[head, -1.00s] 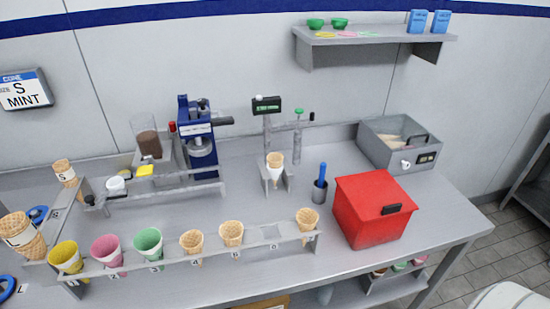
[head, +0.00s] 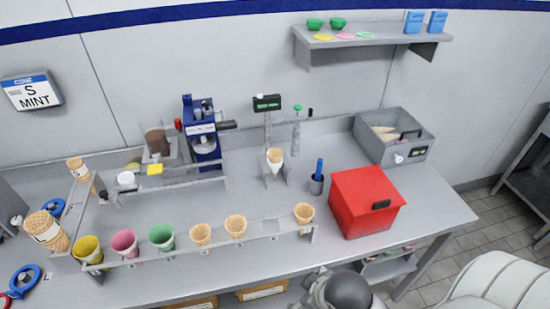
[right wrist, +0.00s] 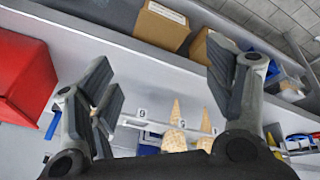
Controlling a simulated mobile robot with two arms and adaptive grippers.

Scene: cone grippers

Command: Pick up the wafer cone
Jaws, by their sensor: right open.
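Several tan wafer cones stand in a numbered rack on the counter in the head view: one (head: 200,234) beside the green cone, another (head: 236,227) to its right, and one (head: 304,213) at the right end. Another tan cone (head: 274,156) with a white wrap sits in a separate stand behind. In the right wrist view, two tan cones (right wrist: 176,128) show beyond my right gripper (right wrist: 160,95), which is open and empty, its fingers apart from them. Part of my right arm shows at the bottom of the head view. My left gripper is not in view.
A red box (head: 365,203) stands right of the rack, with a blue-handled tool in a cup (head: 317,180) beside it. Yellow (head: 88,250), pink (head: 124,243) and green (head: 161,237) cones fill the rack's left. A blue machine (head: 202,135) stands behind.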

